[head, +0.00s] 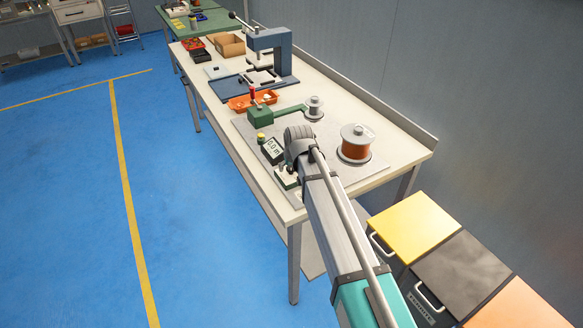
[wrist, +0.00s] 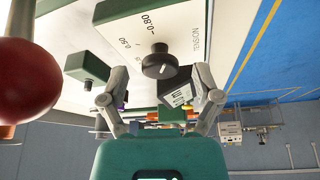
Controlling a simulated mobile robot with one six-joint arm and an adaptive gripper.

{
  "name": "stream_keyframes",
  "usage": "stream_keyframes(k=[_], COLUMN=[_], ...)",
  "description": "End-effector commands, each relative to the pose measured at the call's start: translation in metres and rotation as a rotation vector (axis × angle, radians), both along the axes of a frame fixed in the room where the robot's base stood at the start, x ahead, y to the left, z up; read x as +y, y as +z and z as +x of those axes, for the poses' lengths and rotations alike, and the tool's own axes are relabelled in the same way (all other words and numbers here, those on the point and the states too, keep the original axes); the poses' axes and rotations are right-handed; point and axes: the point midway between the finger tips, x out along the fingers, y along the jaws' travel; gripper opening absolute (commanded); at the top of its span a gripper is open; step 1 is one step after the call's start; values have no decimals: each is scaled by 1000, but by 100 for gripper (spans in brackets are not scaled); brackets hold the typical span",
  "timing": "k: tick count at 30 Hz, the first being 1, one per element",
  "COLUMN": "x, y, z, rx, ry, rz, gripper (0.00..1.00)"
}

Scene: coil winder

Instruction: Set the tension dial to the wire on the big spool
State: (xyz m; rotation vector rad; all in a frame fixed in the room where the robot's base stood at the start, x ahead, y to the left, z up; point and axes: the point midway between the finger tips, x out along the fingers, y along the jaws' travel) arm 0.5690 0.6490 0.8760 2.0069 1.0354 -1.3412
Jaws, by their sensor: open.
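The tension dial, a black knob (wrist: 160,62), sits on a pale panel with a green edge. Its scale shows 0.80 and 0.50, and the word beside it appears to be "TENSION", all turned in the wrist view. A short white mark is on the knob; which value it points to is unclear. My gripper (wrist: 160,88) is open, its fingers spread to either side below the knob and apart from it. In the head view my gripper (head: 287,176) is small at the bench's near end. The big spool (head: 355,143) holds copper-orange wire; its top label is unreadable.
A display (head: 273,150) reads about 0.0 m. A red ball (wrist: 25,80) is close at the wrist view's left. An orange tray (head: 252,100) lies beyond.

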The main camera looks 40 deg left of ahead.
Motion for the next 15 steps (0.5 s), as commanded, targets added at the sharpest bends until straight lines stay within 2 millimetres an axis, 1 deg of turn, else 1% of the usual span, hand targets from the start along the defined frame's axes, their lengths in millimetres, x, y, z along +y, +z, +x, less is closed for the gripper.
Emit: stream_keyframes(k=[2,3,11,15], x=[0,0,0,0], y=[0,0,0,0], z=[0,0,0,0], rx=[0,0,0,0], ry=[0,0,0,0], rz=[0,0,0,0], gripper=[82,78,30,4])
